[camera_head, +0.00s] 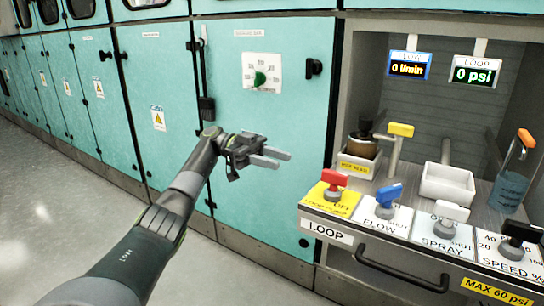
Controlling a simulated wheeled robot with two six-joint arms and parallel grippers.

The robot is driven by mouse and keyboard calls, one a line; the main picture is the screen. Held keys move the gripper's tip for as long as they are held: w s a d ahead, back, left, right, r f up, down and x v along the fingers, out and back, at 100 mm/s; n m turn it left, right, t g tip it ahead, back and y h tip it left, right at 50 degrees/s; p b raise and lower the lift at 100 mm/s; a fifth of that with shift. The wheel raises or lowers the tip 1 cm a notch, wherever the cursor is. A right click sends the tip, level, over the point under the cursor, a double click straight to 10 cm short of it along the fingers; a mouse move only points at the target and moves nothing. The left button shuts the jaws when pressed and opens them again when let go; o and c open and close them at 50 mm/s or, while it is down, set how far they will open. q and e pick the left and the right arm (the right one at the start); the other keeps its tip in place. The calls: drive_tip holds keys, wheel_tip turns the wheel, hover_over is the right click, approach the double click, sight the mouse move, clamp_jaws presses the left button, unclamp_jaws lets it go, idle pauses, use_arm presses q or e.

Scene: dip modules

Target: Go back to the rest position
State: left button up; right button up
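My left arm comes in from the lower left. My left gripper (277,158) is in front of the teal cabinet (270,210), below the green dial knob (259,79). Its two grey fingers are apart with a gap between them, and nothing shows between them. It is apart from the knobs and containers on the bench. My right arm and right gripper do not show.
At the right, a bench front carries red (334,178), blue (388,193), white (451,212) and black (519,232) knobs. Behind them are a white basin (447,183), a brown pot (362,146) and a blue beaker (508,190). Two displays read 0. Floor at the left is clear.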

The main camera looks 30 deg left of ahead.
use_arm(q)
drive_tip(key=shift+a, duration=0.3)
drive_tip(key=shift+d, duration=0.1)
